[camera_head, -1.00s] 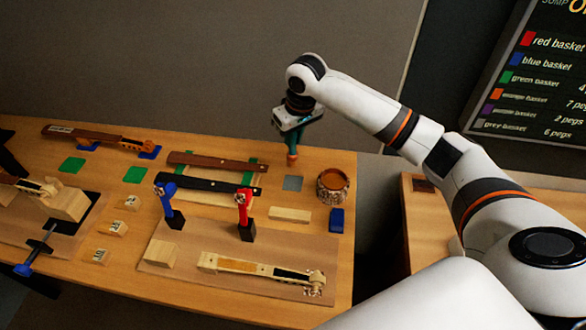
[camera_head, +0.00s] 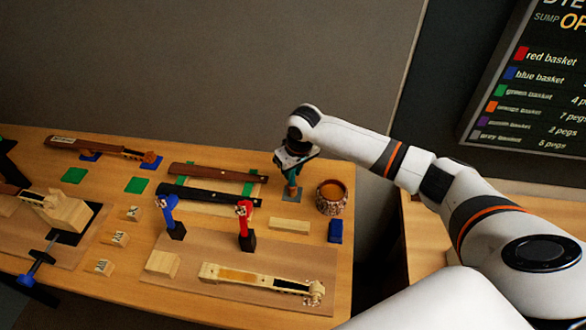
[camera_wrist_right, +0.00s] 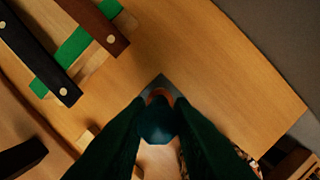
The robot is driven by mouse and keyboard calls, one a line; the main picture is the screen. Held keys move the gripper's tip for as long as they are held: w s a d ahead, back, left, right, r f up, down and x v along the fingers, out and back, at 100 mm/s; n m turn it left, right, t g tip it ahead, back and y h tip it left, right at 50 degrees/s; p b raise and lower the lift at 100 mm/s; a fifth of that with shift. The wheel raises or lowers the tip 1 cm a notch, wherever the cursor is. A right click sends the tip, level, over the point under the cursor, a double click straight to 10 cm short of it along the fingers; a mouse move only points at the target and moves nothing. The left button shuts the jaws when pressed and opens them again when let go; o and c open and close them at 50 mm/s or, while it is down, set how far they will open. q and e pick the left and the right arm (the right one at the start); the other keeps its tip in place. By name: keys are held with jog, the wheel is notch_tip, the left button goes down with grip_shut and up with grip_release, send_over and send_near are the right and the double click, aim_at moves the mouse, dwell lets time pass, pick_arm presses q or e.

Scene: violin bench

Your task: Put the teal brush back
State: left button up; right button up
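My right gripper (camera_head: 292,168) is shut on the teal brush (camera_head: 293,179) and holds it nearly upright, tip down, over the grey square (camera_head: 285,194) on the bench. In the right wrist view the brush (camera_wrist_right: 157,125) sits between the two dark fingers, and its orange-brown end covers part of the dark grey square (camera_wrist_right: 151,85). The tip is at or just above the square; I cannot tell whether it touches. My left gripper is not in view.
A round pot (camera_head: 331,197) with orange-brown contents stands close to the right of the brush. A blue block (camera_head: 335,230) and a pale wooden block (camera_head: 289,226) lie nearer. Dark fingerboards (camera_head: 215,173) lie to the left. Bare bench lies behind the gripper.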

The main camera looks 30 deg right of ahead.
jog(key=o, duration=0.3)
jog(key=shift+r, duration=0.1)
jog(key=r, duration=0.4)
jog(key=s+r+b, duration=0.1)
jog(key=r, duration=0.3)
jog(key=s+r, duration=0.1)
jog(key=r, duration=0.3)
jog(key=shift+s+d+b, duration=0.15)
jog(key=shift+d+b, duration=0.1)
jog(key=shift+b, duration=0.15)
jog(key=shift+f, duration=0.1)
